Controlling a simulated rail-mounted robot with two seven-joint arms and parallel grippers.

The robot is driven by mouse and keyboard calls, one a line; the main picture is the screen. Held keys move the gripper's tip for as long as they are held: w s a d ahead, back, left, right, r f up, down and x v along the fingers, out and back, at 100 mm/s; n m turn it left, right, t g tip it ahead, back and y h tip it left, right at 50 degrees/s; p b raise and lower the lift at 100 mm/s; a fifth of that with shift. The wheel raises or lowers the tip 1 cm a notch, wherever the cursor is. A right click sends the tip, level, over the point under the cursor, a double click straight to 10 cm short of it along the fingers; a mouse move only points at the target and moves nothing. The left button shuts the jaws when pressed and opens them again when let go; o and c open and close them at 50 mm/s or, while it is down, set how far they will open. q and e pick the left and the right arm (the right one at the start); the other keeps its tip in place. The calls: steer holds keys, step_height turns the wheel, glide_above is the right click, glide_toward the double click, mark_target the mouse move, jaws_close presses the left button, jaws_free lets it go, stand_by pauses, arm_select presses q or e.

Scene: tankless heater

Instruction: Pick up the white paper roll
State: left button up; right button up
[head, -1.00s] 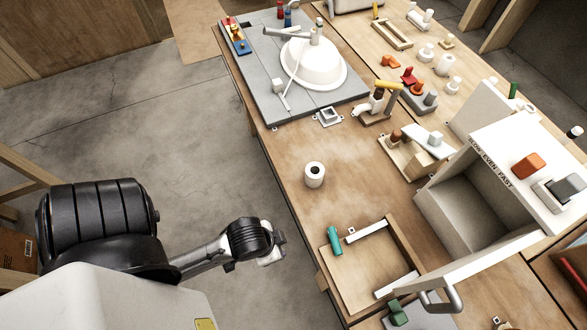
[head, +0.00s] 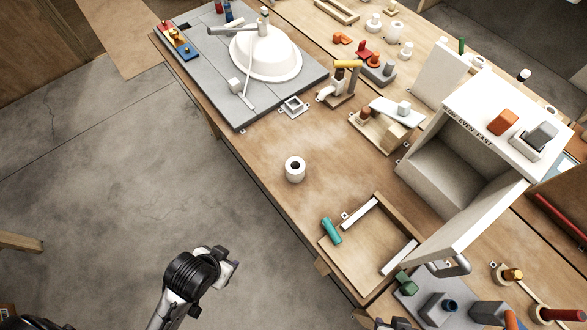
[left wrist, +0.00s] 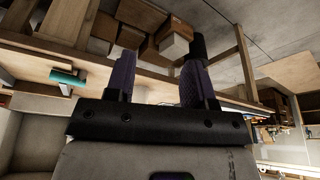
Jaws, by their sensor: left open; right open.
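The white paper roll (head: 295,169) stands upright on the wooden bench (head: 262,160), left of the heater box, with its dark core hole facing up. I cannot make out the roll in that view.
An open white heater box (head: 455,170) stands right of the roll. A wooden tray (head: 368,262) with a teal cylinder (head: 332,231) lies nearer the bench edge. A grey panel with a white basin (head: 265,52) is behind. Bench around the roll is clear.

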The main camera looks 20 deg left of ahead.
arm_select(q)
steer(key=o, duration=0.7)
steer(key=shift+s+a, duration=0.1)
steer(key=shift+a, duration=0.1)
